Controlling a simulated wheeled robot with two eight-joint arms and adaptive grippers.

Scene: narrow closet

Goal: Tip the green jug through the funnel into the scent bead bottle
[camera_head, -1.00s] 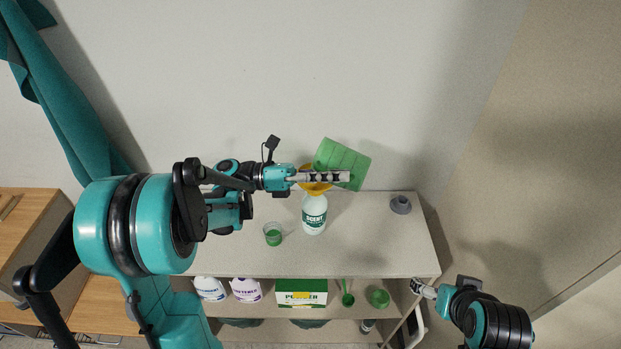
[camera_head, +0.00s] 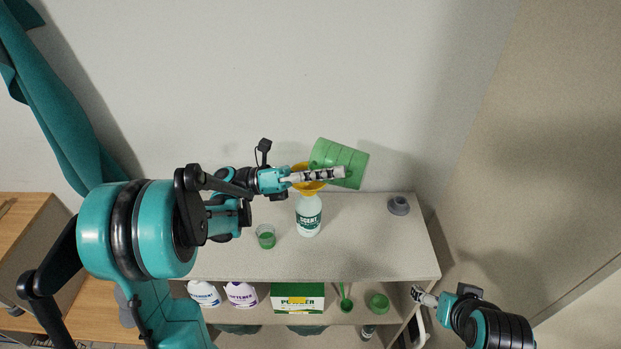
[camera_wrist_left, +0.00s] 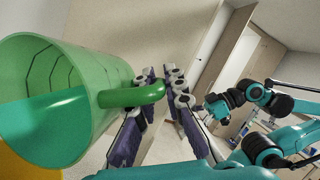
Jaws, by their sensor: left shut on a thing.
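The green jug (camera_head: 341,161) is tilted, its mouth toward the lower left, over the yellow funnel (camera_head: 309,188). My left gripper (camera_head: 338,172) is shut on the jug's handle (camera_wrist_left: 132,95). The left wrist view shows teal contents (camera_wrist_left: 45,128) reaching the mouth of the jug (camera_wrist_left: 100,75). A corner of the funnel (camera_wrist_left: 18,165) shows below it. The funnel is at the top of the white scent bead bottle (camera_head: 308,218), which stands upright on the shelf unit. Whether anything is flowing cannot be seen. My right gripper (camera_head: 424,297) is at the lower right, away from these; its jaws are too small to read.
A small clear cup with green contents (camera_head: 266,238) stands left of the bottle, and a grey object (camera_head: 399,205) is at the right of the top shelf (camera_head: 375,255). The lower shelf holds bottles, a powder box (camera_head: 297,295), a green scoop and a green bowl.

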